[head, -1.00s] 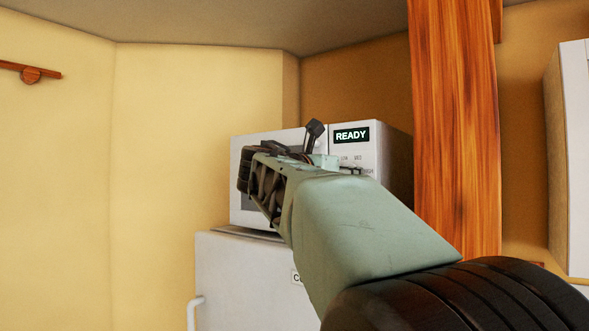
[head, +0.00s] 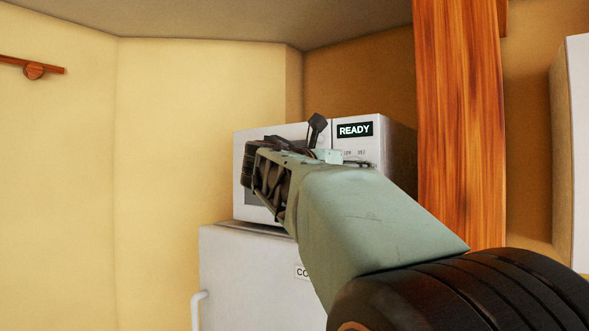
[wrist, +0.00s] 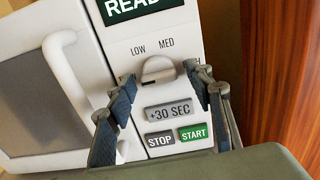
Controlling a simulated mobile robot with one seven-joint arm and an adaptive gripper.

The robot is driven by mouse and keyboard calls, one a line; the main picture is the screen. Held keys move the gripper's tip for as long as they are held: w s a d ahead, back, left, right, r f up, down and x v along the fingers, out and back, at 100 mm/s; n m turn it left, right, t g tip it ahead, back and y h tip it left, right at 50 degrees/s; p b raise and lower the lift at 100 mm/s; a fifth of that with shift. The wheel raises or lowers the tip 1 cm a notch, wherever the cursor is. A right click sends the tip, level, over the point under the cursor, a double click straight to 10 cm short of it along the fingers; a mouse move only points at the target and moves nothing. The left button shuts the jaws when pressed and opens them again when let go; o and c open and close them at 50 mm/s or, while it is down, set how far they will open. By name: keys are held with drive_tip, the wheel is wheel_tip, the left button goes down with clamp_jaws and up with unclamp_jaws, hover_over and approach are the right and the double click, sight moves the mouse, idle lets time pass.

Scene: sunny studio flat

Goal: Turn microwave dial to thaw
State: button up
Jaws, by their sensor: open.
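The white microwave (head: 284,131) stands on a white fridge-like cabinet, and its display reads READY (head: 354,130). In the wrist view the dial (wrist: 158,70) is a grey knob below the display, with LOW and MED printed above it and a label ending in H at its right, partly hidden by a finger. In the head view my arm covers the dial and most of the microwave front.
Below the dial are the +30 SEC button (wrist: 168,111), the STOP button (wrist: 160,140) and the START button (wrist: 193,133). The microwave door handle (wrist: 66,62) is left of the panel. A wooden post (head: 461,120) stands right of the microwave.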

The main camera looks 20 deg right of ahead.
drive_tip(key=v, duration=0.7)
drive_tip(key=shift+s+a, duration=0.2)
